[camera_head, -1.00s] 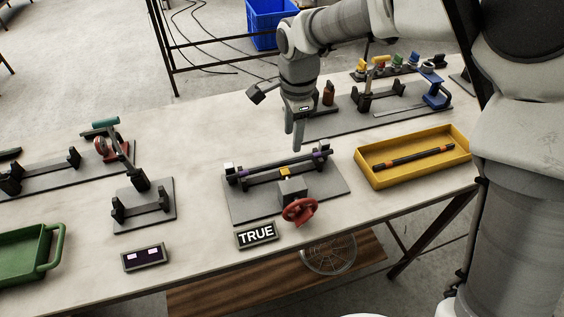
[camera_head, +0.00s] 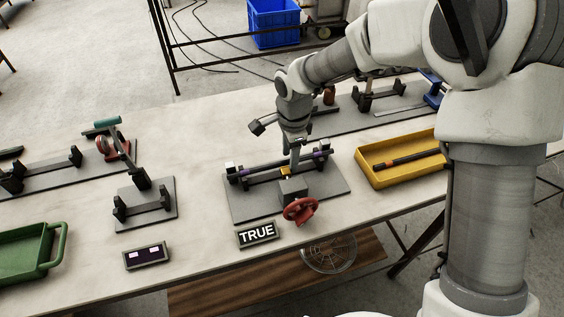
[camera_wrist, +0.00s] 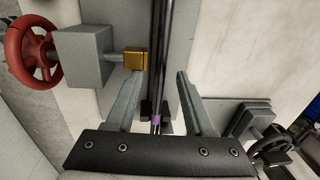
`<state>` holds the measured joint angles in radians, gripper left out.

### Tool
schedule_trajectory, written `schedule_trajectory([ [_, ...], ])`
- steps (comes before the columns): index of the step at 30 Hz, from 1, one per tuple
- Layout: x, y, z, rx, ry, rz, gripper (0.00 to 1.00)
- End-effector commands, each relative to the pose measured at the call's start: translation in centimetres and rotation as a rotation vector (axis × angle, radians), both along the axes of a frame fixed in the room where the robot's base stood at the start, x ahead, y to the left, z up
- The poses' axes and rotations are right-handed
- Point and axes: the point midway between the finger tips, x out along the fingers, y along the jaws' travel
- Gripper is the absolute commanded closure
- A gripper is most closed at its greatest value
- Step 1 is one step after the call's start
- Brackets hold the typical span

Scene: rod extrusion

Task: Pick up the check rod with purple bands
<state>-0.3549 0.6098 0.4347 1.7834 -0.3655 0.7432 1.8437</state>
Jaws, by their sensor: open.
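The check rod with purple bands (camera_head: 268,168) lies across a dark fixture (camera_head: 240,208) in the middle of the table. My gripper (camera_head: 294,168) is open and points down over the middle of this rod. In the wrist view the rod (camera_wrist: 161,60) runs between the two spread fingers of my gripper (camera_wrist: 158,76), with a gap on both sides. One purple band shows near the gripper's palm. Whether the fingertips reach below the rod cannot be told.
A red handwheel (camera_head: 300,210) and a brass block (camera_wrist: 135,60) sit close beside the rod. A yellow tray (camera_head: 377,183) with an orange-banded rod (camera_head: 408,159) is to the right. A "TRUE" sign (camera_head: 257,234) stands in front. An empty-looking stand (camera_head: 145,210) is to the left.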

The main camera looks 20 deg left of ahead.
Motion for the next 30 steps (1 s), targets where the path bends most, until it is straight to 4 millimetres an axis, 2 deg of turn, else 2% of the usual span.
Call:
schedule_trajectory([
  [1,0.0,0.0,0.0,0.0,0.0,0.0,0.5],
  [2,0.0,0.0,0.0,0.0,0.0,0.0,0.55],
  [9,0.0,0.0,0.0,0.0,0.0,0.0,0.99],
  [23,0.0,0.0,0.2,0.001,-0.001,0.0,1.0],
  [26,0.1,0.0,0.7,0.0,-0.001,-0.001,1.0],
  [30,0.1,0.0,2.3,0.002,-0.004,-0.001,1.0],
])
